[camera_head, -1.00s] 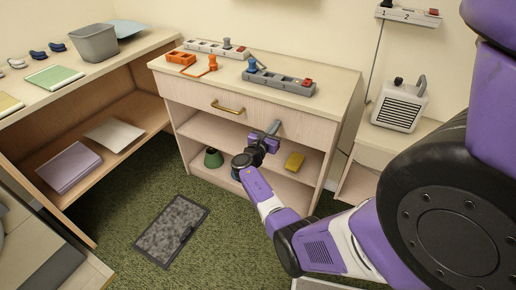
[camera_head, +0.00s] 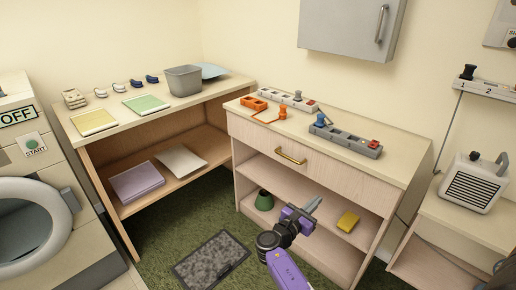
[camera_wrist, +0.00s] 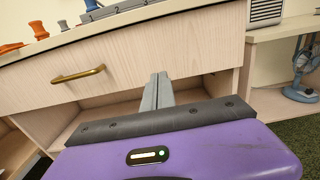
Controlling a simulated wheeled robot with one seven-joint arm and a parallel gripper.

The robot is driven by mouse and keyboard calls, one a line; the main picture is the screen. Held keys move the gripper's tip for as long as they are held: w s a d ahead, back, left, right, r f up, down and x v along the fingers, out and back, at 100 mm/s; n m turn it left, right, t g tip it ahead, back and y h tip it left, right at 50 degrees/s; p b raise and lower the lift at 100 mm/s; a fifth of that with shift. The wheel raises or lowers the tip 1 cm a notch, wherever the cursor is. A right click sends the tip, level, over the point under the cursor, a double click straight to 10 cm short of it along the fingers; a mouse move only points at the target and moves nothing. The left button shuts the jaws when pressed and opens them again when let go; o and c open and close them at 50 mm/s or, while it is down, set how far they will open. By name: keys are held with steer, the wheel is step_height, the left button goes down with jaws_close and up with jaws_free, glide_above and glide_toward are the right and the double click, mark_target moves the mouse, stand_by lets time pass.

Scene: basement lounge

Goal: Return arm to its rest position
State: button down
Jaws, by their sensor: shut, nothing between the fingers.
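My gripper (camera_head: 312,205) is purple with grey fingers. In the head view it is in front of the open shelves of the wooden cabinet (camera_head: 233,130), below and right of the brass drawer handle (camera_head: 291,156). In the wrist view the two fingers (camera_wrist: 157,90) are pressed together and point at the drawer front (camera_wrist: 200,50), with the brass handle (camera_wrist: 78,75) to their left. Nothing is between the fingers. Most of my arm is below the head view's lower edge.
The cabinet top holds power strips (camera_head: 345,139) and an orange block (camera_head: 253,102). A green pot (camera_head: 264,200) and yellow sponge (camera_head: 348,221) lie on its shelf. A grey mat (camera_head: 212,260) is on the floor. A heater (camera_head: 473,182) stands right; a washer (camera_head: 35,225) is left.

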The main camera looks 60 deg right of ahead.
steer(key=w+a+f+m+t+y, duration=0.3)
steer(key=w+a+f+m+t, duration=0.15)
steer(key=w+t, duration=0.35)
steer(key=w+a+r+m+t+y+p, duration=0.15)
steer(key=a+m+t+y, duration=0.45)
steer(key=a, duration=1.1)
steer(key=s+a+r+m+t+y, duration=0.2)
steer(key=s+a+r+t, duration=0.15)
steer(key=a+r, duration=0.4)
steer(key=s+a+r+m+t+y, duration=0.15)
steer(key=s+a+r, duration=0.25)
steer(key=a, duration=0.6)
steer(key=s+a+r+y+p, duration=0.1)
steer(key=s+a+r+y, duration=0.1)
steer(key=s+a+r, duration=0.2)
steer(key=s+a+r+m+y+p, duration=0.1)
steer(key=s+a+r+y, duration=0.2)
steer(key=s, duration=0.7)
steer(key=shift+a+r, duration=0.55)
steer(key=shift+a, duration=0.1)
